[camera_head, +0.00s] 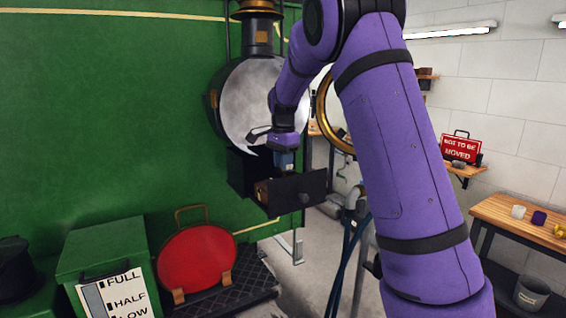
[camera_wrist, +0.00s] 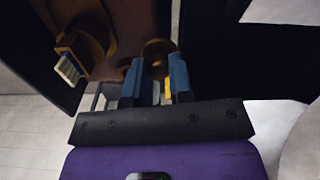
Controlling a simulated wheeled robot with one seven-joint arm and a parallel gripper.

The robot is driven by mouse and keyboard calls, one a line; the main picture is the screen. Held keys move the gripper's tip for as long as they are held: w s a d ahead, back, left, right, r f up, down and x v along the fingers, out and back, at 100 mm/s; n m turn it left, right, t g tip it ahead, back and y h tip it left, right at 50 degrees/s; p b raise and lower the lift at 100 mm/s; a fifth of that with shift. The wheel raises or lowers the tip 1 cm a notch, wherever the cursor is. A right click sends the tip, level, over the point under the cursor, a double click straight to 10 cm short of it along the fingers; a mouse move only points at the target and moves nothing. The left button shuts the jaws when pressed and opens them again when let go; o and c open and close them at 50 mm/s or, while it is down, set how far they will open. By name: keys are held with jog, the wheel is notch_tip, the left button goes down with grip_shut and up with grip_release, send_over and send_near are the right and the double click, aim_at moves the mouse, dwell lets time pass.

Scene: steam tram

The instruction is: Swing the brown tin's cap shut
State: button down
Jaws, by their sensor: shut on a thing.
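The brown tin (camera_wrist: 130,25) fills the upper middle of the wrist view. In the head view a small brown patch of it (camera_head: 262,192) shows inside a black drawer-like box (camera_head: 298,192). My gripper (camera_head: 284,168) points down into this box. In the wrist view its two blue fingers (camera_wrist: 158,78) are closed about a small rounded brown part (camera_wrist: 157,52), which looks like the tin's cap. The fingers hide much of it, and I cannot tell its exact angle. A brown fitting with a pale striped end (camera_wrist: 70,68) sticks out at the left.
The green tram wall (camera_head: 110,110) stands close on the left, with a round pale door (camera_head: 245,100) behind my gripper. A red disc (camera_head: 195,257) leans below.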

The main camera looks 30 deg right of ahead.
jog(key=n, duration=0.2)
jog(key=s+n, duration=0.1)
jog(key=n, duration=0.2)
jog(key=shift+s+d, duration=0.1)
jog(key=shift+s, duration=0.1)
jog(key=n, duration=0.4)
jog(key=s+n, duration=0.1)
jog(key=shift+s+d+n, duration=0.1)
jog(key=shift+d+n, duration=0.25)
jog(key=shift+n, duration=0.05)
jog(key=n, duration=0.3)
jog(key=d+n, duration=0.1)
jog(key=shift+s, duration=0.3)
jog(key=shift+s+d+n, duration=0.1)
jog(key=shift+d+n, duration=0.2)
jog(key=shift+n, duration=1.05)
jog(key=shift+s+d+n, duration=0.1)
jog(key=shift+d+n, duration=0.15)
jog(key=shift+n, duration=1.1)
jog(key=shift+w, duration=0.1)
jog(key=c, duration=1)
grip_release()
